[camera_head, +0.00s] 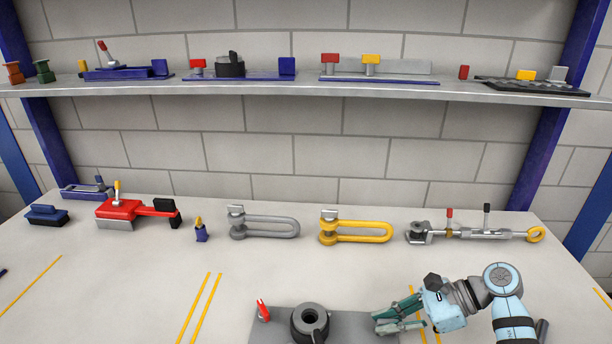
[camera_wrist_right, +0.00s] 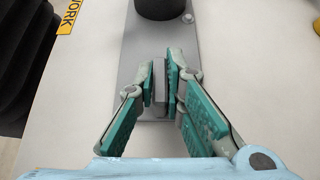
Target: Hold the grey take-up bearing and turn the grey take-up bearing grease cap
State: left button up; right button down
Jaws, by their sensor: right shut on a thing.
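The grey take-up bearing appears to be the grey plate (camera_head: 350,325) with a round dark housing at the front of the table. Its black ringed cap (camera_head: 299,327) stands upright with a hole in the top. In the wrist view the plate (camera_wrist_right: 137,65) runs down the middle, with the black round part (camera_wrist_right: 162,8) at the top. My right gripper (camera_head: 381,321) is at the plate's right end. Its teal fingers (camera_wrist_right: 162,78) are shut on a small grey block (camera_wrist_right: 160,100), apart from the round part. My left gripper is not in view.
A small red-topped part (camera_head: 263,312) stands at the plate's left. Behind are a grey shackle (camera_head: 270,228), a yellow shackle (camera_head: 360,237), a turnbuckle-like rod (camera_head: 490,234) and a red tool (camera_head: 120,209). A shelf (camera_head: 330,90) runs above. The table's middle is clear.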

jog(key=shift+f, duration=0.1)
jog(key=c, duration=1.6)
grip_release()
jog(key=v, duration=1.2)
notch_tip(320, 180, up, 8)
jog(key=p, duration=0.3)
jog(key=shift+p, duration=0.4)
